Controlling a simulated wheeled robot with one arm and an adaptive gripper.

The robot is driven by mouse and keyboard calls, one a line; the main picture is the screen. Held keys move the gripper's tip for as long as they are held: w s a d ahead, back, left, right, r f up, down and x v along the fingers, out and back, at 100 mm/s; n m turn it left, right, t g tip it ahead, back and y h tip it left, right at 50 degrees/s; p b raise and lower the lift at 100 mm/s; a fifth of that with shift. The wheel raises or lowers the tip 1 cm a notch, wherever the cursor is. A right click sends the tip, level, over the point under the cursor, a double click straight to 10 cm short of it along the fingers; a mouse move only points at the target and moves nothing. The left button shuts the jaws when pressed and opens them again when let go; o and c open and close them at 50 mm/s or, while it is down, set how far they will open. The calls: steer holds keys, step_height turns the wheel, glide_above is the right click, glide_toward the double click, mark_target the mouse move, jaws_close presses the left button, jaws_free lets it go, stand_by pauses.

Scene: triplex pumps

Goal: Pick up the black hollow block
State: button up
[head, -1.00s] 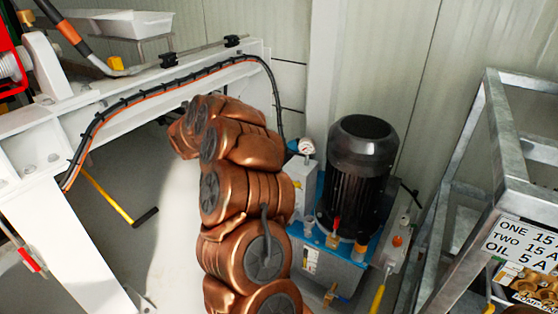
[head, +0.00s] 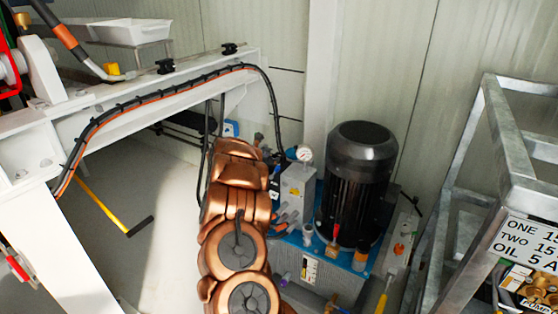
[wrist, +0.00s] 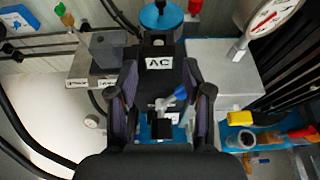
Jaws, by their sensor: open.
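In the wrist view my gripper (wrist: 160,95) is open, its dark fingers spread left and right. Between and beyond them is a black block (wrist: 158,85) with a white "AC" label on its upper part. Below the label, a small blue-and-white lever and a dark opening show between the fingers. I cannot tell whether this is the hollow block or whether the fingers touch it. A dark grey block (wrist: 105,52) sits on a metal ledge to the left. In the head view my copper-coloured arm hides the gripper and the area in front of it.
A large black motor (head: 355,185) stands on a blue-topped unit right of my arm. A pressure gauge (head: 304,153) stands beside it and also shows in the wrist view (wrist: 268,18). A metal frame (head: 500,150) is at the right, a white beam (head: 130,110) at the left.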

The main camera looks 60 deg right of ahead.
steer(key=shift+p+x, duration=0.45)
steer(key=shift+x, duration=3.05)
steer(key=shift+w+f, duration=0.1)
steer(key=shift+w, duration=0.05)
steer(key=c, duration=0.9)
steer(key=shift+c, duration=0.2)
